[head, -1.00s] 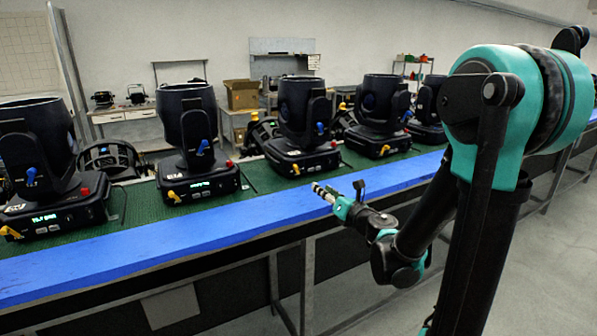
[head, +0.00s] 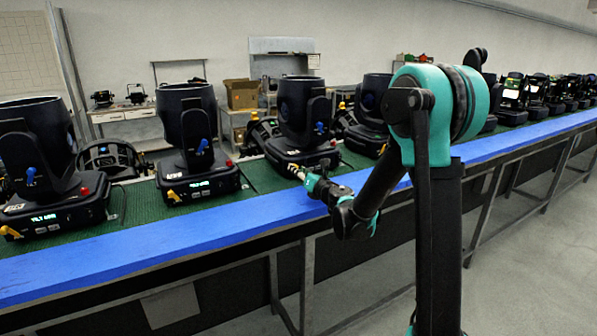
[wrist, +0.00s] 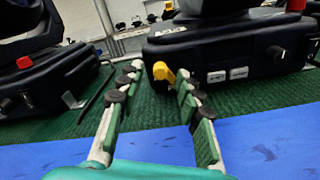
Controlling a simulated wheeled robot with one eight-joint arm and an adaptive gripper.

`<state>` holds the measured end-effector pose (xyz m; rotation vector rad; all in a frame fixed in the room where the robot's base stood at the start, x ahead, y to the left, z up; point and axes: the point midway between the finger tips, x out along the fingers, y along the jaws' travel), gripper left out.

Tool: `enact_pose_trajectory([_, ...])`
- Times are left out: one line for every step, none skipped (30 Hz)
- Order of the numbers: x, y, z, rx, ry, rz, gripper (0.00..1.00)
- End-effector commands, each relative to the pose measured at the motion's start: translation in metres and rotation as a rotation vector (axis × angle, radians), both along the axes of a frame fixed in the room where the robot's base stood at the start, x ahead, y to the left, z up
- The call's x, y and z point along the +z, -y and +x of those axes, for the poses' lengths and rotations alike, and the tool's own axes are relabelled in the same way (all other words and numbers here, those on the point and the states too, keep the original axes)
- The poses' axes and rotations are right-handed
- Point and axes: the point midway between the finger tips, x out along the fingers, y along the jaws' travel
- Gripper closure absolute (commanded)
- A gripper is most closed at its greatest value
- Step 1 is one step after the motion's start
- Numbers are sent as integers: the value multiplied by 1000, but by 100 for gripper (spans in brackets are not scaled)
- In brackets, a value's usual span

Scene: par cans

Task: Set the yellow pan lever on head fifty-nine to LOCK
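A black moving head (head: 301,118) with a blue lever (head: 320,128) stands on the green belt in the head view. Its base (wrist: 228,50) fills the upper right of the wrist view. A yellow lever (wrist: 163,73) sticks out from the base's near left corner. My gripper (wrist: 158,76) is open, and the lever shows just ahead of and between the fingertips; I cannot tell whether they touch it. In the head view my gripper (head: 292,171) covers this lever. No number fifty-nine or LOCK mark is readable.
Another head (head: 187,125), with its own yellow lever (head: 173,196), stands to the left; its base (wrist: 45,75) shows in the wrist view. More heads line the belt. A blue rail (head: 150,238) runs along the front edge. A dark cable lies between the bases.

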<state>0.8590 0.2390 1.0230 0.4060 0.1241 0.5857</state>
Motion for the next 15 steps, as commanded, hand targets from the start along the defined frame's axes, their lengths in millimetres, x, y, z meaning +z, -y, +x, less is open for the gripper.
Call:
enact_pose_trajectory([0,-2,2,0,0,0,65])
enact_pose_trajectory([0,-2,3,0,0,0,65])
enact_pose_trajectory([0,-3,4,0,0,0,65])
enact_pose_trajectory([0,-3,4,0,0,0,65])
enact_pose_trajectory([0,-3,5,0,0,0,65])
enact_pose_trajectory([0,-3,5,0,0,0,65])
enact_pose_trajectory([0,-3,5,0,0,0,65])
enact_pose_trajectory([0,-3,5,0,0,0,65])
enact_pose_trajectory([0,-3,5,0,0,0,65])
enact_pose_trajectory([0,-3,5,0,0,0,65])
enact_pose_trajectory([0,-3,5,0,0,0,65])
enact_pose_trajectory([0,-3,5,0,0,0,68])
enact_pose_trajectory([0,-3,5,0,0,0,72])
enact_pose_trajectory([0,-3,5,0,0,0,76])
enact_pose_trajectory([0,-3,5,0,0,0,81])
